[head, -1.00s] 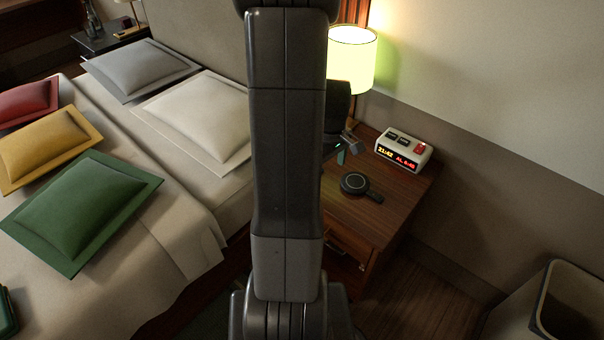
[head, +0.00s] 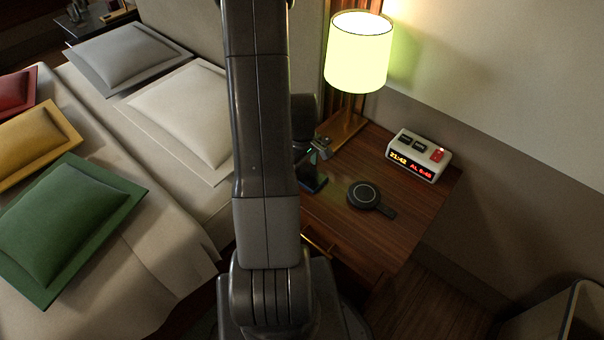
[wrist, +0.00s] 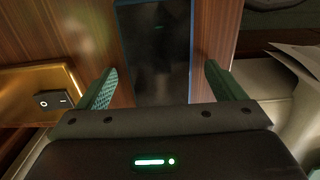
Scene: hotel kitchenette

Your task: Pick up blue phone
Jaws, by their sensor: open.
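The blue phone (wrist: 155,45) shows in the wrist view as a dark screen with a thin blue edge. It lies between the two green-padded fingers of my gripper (wrist: 161,70), with a gap to each finger. In the head view, a dark, blue-edged part of what looks like the phone (head: 316,184) shows on the nightstand beside my arm, which hides the rest. My gripper (head: 321,150) is open, close to the phone and mostly hidden behind my arm. I cannot tell whether it touches the phone.
A bed with several pillows (head: 66,225) is on the left. A bin (head: 577,318) stands at lower right.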

